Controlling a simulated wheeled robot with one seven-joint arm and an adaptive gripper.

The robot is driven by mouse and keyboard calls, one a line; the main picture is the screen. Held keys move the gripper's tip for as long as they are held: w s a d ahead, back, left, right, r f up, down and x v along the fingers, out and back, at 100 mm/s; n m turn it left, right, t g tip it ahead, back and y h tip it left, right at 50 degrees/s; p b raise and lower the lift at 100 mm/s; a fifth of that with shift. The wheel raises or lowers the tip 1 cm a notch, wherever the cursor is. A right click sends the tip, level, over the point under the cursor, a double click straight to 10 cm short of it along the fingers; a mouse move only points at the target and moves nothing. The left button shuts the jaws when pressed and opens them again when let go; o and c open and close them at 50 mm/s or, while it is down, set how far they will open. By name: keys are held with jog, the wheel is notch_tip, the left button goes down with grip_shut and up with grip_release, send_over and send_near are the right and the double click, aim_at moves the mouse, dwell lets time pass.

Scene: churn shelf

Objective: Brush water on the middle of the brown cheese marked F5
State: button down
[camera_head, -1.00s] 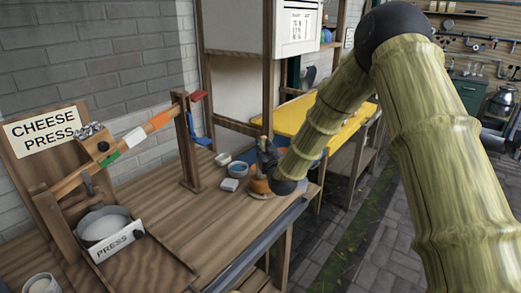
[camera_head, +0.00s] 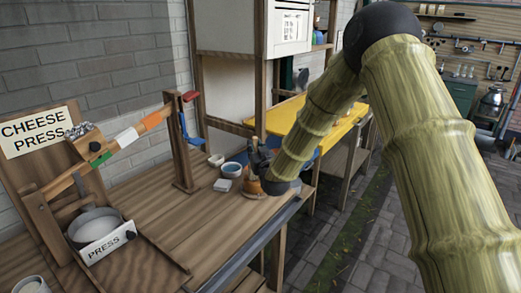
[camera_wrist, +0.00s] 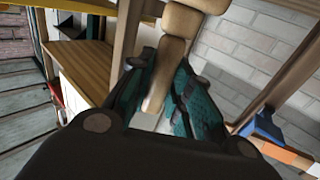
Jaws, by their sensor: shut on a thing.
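My gripper (camera_head: 258,162) is at the far right end of the wooden bench, low beside a small orange-brown pot-like thing (camera_head: 253,188). In the wrist view its teal fingers (camera_wrist: 165,85) are shut on a rounded wooden handle (camera_wrist: 178,48). I cannot tell what the handle's other end looks like. A blue bowl (camera_head: 232,170), perhaps holding water, stands left of my gripper. I cannot make out a brown cheese marked F5 in either view.
A small white block (camera_head: 222,185) and a pale dish (camera_head: 216,160) are near the bowl. The cheese press (camera_head: 97,150), with its long lever and upright post (camera_head: 181,150), fills the bench's left. The bench middle is clear. A yellow table (camera_head: 335,113) stands behind.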

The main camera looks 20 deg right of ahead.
jog(key=s+d+r+p, duration=0.1)
jog(key=d+r+p, duration=0.1)
jog(key=r, duration=0.6)
jog(key=shift+s+d+p, duration=0.35)
jog(key=shift+s+d, duration=0.05)
jog(key=shift+d, duration=0.25)
dwell(0.5)
jog(key=shift+r+p, duration=0.1)
jog(key=shift+p, duration=0.3)
